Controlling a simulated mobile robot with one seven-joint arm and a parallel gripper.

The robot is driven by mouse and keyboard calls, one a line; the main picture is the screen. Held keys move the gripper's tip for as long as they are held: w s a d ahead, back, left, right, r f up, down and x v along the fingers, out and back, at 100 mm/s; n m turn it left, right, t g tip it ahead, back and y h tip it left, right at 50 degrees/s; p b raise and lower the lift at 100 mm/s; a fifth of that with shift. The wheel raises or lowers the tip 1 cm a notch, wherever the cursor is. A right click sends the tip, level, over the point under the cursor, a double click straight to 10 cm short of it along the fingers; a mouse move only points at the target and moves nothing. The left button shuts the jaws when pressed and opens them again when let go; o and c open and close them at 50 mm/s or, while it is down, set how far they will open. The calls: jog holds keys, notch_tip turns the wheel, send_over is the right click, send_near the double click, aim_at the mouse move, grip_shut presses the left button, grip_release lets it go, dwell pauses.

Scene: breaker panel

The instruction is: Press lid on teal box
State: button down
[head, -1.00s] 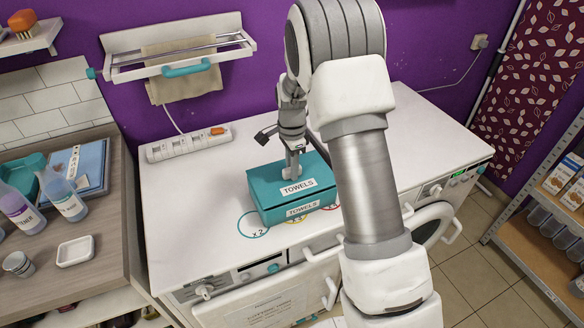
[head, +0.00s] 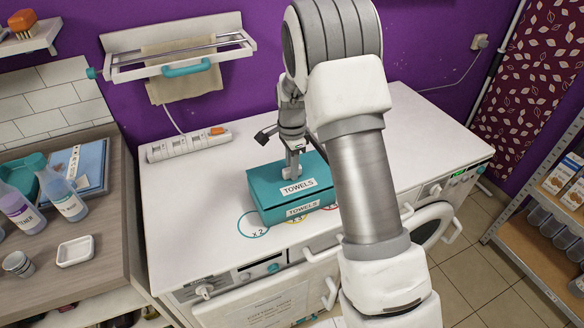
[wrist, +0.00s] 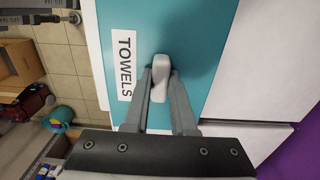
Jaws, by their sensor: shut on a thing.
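The teal box (head: 270,213) stands on the white machine top, with a "TOWELS" label on its front. Its teal lid (head: 264,181), also labelled "TOWELS", lies over the box; a dark line shows between lid and box at the front left. I cannot tell whether the lid is fully seated. My gripper (head: 293,172) points down over the lid. In the wrist view, my gripper (wrist: 160,88) is shut on the lid's white knob (wrist: 161,70). The lid's teal surface (wrist: 205,55) fills the middle of that view. My arm hides the far right of the box.
A white power strip (head: 189,144) lies at the back left of the white top (head: 190,215). A drying rack (head: 180,58) hangs on the purple wall. A wooden counter (head: 112,240) with bottles stands left. The white top is clear around the box.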

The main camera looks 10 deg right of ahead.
jog(key=shift+f+b, duration=0.4)
jog(key=shift+f, duration=0.2)
jog(key=c, duration=0.7)
grip_release()
jog(key=shift+o, duration=0.2)
notch_tip(320, 180, up, 18)
jog(key=shift+f, duration=0.25)
